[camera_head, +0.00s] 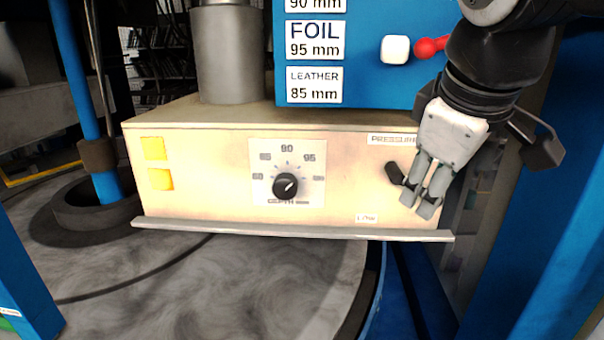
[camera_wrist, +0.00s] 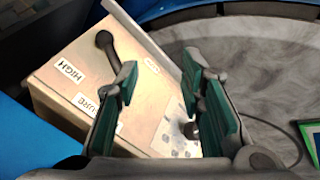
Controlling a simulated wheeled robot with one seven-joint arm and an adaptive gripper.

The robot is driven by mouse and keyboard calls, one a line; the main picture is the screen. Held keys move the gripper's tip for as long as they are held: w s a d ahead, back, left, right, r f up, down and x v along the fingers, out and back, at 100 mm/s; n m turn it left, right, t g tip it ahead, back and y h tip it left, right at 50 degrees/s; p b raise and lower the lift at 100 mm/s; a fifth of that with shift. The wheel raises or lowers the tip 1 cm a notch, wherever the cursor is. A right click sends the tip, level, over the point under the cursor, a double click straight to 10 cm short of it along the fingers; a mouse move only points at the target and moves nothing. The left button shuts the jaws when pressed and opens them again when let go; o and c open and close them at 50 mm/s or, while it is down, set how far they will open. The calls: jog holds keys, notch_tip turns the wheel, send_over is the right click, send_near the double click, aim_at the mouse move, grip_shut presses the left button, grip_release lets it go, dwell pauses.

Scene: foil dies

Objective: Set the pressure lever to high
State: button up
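The pressure lever (camera_head: 394,173) is a short black handle on the right part of the cream control box (camera_head: 210,150). My gripper (camera_head: 419,203) is in front of it and hides part of it. In the wrist view the lever (camera_wrist: 106,43) slants near the tip of the left finger; whether they touch cannot be told. My gripper (camera_wrist: 158,80) has its fingers well apart, with nothing held between them. The HIGH label (camera_wrist: 68,70) shows in the wrist view and is hidden in the head view. The LOW label (camera_head: 367,218) is below and left of the lever.
A blue panel (camera_head: 375,75) with a white and a red knob stands above. A blue post is at the left.

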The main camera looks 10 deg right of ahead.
jog(key=w+d+r+n+h, duration=0.1)
jog(key=w+d+r+n, duration=0.1)
jog(key=w+r+n, duration=0.4)
jog(key=shift+m, duration=0.4)
jog(key=x, duration=1.5)
jog(key=shift+w+a+f, duration=0.1)
jog(key=shift+a+f, duration=0.15)
jog(key=shift+a, duration=0.05)
grip_shut()
